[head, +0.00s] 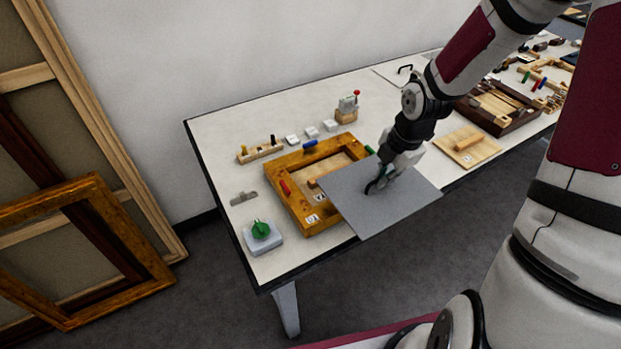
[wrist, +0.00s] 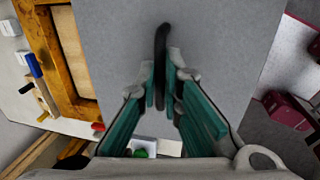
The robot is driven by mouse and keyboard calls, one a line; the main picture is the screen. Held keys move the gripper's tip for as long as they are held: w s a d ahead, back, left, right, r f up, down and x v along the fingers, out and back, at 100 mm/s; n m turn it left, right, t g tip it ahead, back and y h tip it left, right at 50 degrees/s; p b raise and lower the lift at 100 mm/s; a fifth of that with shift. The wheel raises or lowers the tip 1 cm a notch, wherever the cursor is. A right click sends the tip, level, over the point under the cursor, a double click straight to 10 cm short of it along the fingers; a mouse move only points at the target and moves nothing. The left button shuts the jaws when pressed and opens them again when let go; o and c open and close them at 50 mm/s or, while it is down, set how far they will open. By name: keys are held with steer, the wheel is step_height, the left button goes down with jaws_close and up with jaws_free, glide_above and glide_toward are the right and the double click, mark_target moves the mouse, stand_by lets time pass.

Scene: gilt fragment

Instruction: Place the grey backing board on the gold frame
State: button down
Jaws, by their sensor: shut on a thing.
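The grey backing board (head: 401,207) is a flat sheet with a black handle, which shows upright between the fingers in the wrist view (wrist: 161,60). My gripper (head: 375,186) is shut on this handle; it also shows in the wrist view (wrist: 163,85). The board overlaps the right part of the gold frame (head: 287,206) and sticks out past the table's front edge. I cannot tell whether board and frame touch. The frame lies on the table, with red, blue and green pegs on its sides and pale wood inside. Its right side is partly hidden by the board.
A green knob on a white block (head: 262,238) stands left of the frame. Behind it are a wooden rack (head: 260,151), white blocks and a small stand (head: 347,109). A wooden board with a block (head: 465,147) lies to the right. Large frames (head: 85,200) lean against the wall.

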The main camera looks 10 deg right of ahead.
steer(key=w+a, duration=0.2)
steer(key=w, duration=0.2)
steer(key=w+a+f, duration=0.1)
steer(key=w+a, duration=0.2)
steer(key=w, duration=0.1)
steer(key=w+a, duration=0.3)
steer(key=w, duration=0.1)
steer(key=shift+w+a+f+b, duration=0.2)
steer(key=shift+w+f+b, duration=0.05)
steer(key=shift+w+b, duration=0.05)
steer(key=shift+w+a+f, duration=0.15)
steer(key=shift+f, duration=0.15)
steer(key=shift+f+p, duration=0.4)
steer(key=shift+f, duration=1.1)
steer(key=shift+f, duration=0.4)
steer(key=c, duration=1.8)
jaws_free()
steer(key=shift+o, duration=0.2)
